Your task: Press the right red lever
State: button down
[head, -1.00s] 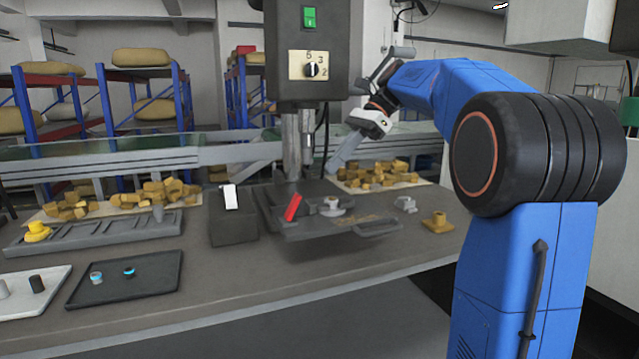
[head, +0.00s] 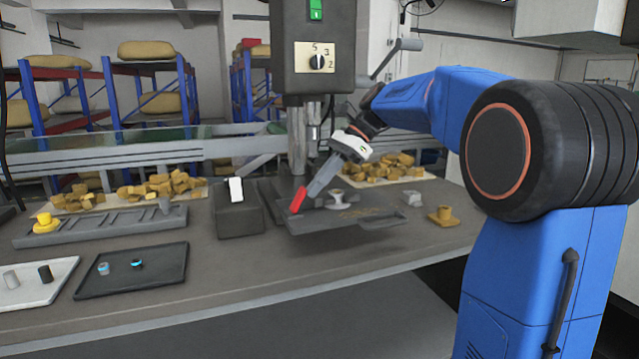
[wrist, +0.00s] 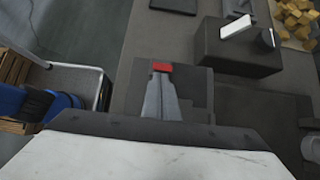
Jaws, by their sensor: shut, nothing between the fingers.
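The red lever (head: 298,200) stands tilted at the front left of the drill press table, right of a dark box with a white lever (head: 236,190). My gripper (head: 313,190) is shut and empty, its fingertips pointing down and left at the red lever's upper right side. In the wrist view the red lever (wrist: 162,67) shows right at the tips of my shut gripper (wrist: 162,77). The tips look in contact with it or very close; I cannot tell which. The lever's lower part is hidden by the fingers in the wrist view.
The drill press head (head: 313,60) and its column stand above and behind the lever. The dark box (head: 238,218) is close on the left. A grey cup-like part (head: 340,200) lies on the press table, and a yellow part (head: 441,215) stands farther right.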

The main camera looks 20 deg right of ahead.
aim_at(304, 188)
jog(key=shift+a+r+h, duration=0.3)
jog(key=shift+r+h, duration=0.05)
jog(key=shift+h, duration=0.25)
jog(key=shift+a+r+h, duration=0.3)
jog(key=shift+a+h, duration=0.2)
jog(key=shift+h, duration=0.15)
jog(key=shift+a+r+h, duration=0.3)
jog(key=shift+a+h, duration=0.15)
jog(key=shift+h, duration=0.2)
jog(key=a+h, duration=0.1)
jog(key=h, duration=0.1)
jog(key=a+h, duration=0.1)
jog(key=shift+a+r+h, duration=0.15)
jog(key=shift+r+h, duration=0.2)
jog(key=shift+h, duration=0.05)
jog(key=shift+r, duration=0.1)
jog(key=shift+r, duration=0.7)
jog(key=shift+r, duration=0.1)
